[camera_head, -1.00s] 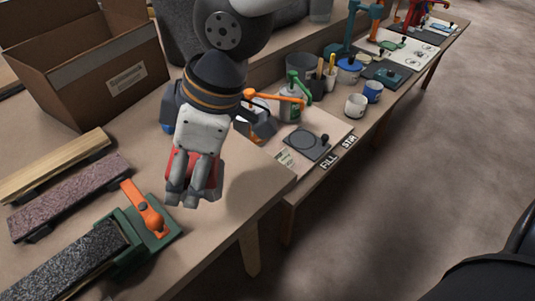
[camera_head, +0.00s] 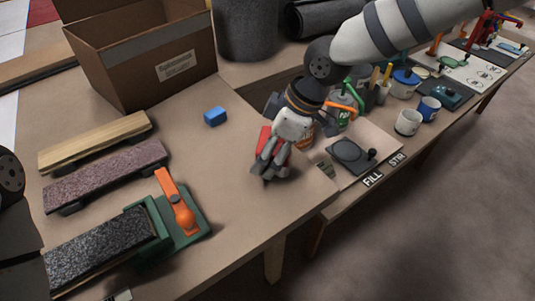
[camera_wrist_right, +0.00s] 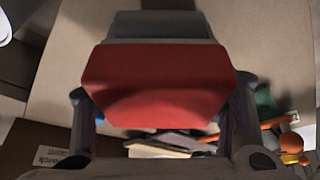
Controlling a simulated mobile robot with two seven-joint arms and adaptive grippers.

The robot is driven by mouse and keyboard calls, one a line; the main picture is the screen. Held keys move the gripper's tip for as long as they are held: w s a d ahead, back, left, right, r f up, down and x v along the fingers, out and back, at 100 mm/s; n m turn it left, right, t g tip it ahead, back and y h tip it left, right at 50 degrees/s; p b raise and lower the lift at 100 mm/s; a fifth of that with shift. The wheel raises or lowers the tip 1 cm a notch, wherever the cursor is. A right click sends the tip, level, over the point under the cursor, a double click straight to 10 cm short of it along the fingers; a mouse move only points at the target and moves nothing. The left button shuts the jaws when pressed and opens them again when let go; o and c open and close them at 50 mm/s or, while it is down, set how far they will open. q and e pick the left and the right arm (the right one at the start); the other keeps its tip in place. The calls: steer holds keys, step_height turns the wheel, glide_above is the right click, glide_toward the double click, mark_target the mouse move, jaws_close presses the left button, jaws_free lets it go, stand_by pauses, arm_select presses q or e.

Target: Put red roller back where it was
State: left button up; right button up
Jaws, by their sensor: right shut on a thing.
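The red roller (camera_head: 264,140) is in my right gripper (camera_head: 270,168), over the right part of the workbench in the head view. The gripper is shut on it, and its fingers hide much of it. In the right wrist view the red roller (camera_wrist_right: 155,85) shows as a wide red faceted face between the two fingers. I cannot tell whether it touches the bench top. My left gripper is not in view; only a dark part of my left arm shows at the left edge of the head view.
A blue block (camera_head: 215,116) lies on the bench near an open cardboard box (camera_head: 130,70). Sanding boards and a green clamp with an orange lever (camera_head: 175,205) fill the left front. A lower bench to the right holds a plate (camera_head: 352,155), mugs (camera_head: 408,122) and bottles.

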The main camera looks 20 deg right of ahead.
steer(key=shift+f, duration=0.75)
steer(key=shift+s+f, duration=0.15)
steer(key=shift+f, duration=0.5)
steer(key=o, duration=1.7)
steer(key=shift+f, duration=0.2)
steer(key=shift+r, duration=0.15)
